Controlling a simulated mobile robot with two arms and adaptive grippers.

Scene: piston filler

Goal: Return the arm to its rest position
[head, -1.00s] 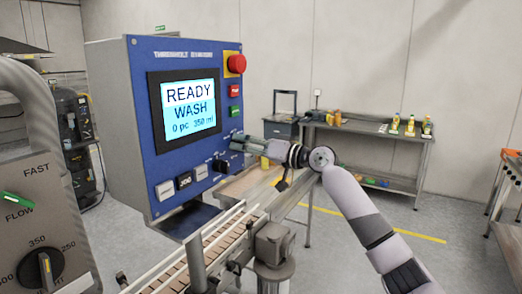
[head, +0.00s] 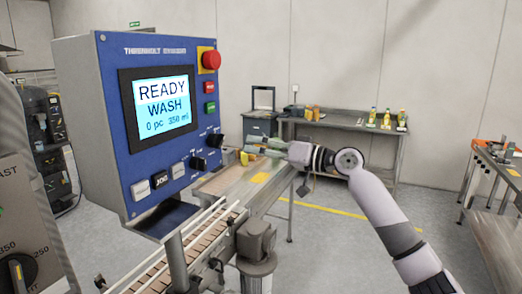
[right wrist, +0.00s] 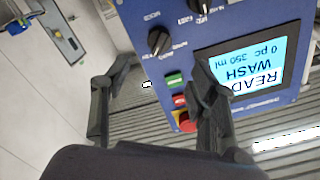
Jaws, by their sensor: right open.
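My right gripper (head: 250,146) is open and empty in the head view. Its fingers point left toward the blue control panel (head: 112,110), with a gap between the fingertips and the panel's right edge. The right arm reaches in from the lower right. In the right wrist view the two dark fingers (right wrist: 160,68) stand apart, with the panel (right wrist: 150,20) beyond them, turned upside down. The panel's screen (head: 162,105) reads READY, WASH, 0 pc, 350 ml. Two black knobs (head: 206,152) show at its lower right. My left gripper is not in view.
A conveyor (head: 165,265) runs below the panel. A grey box with a dial (head: 25,225) stands at the left edge. A back table (head: 345,132) holds several bottles, and another table (head: 500,172) is at the right. Open floor lies between.

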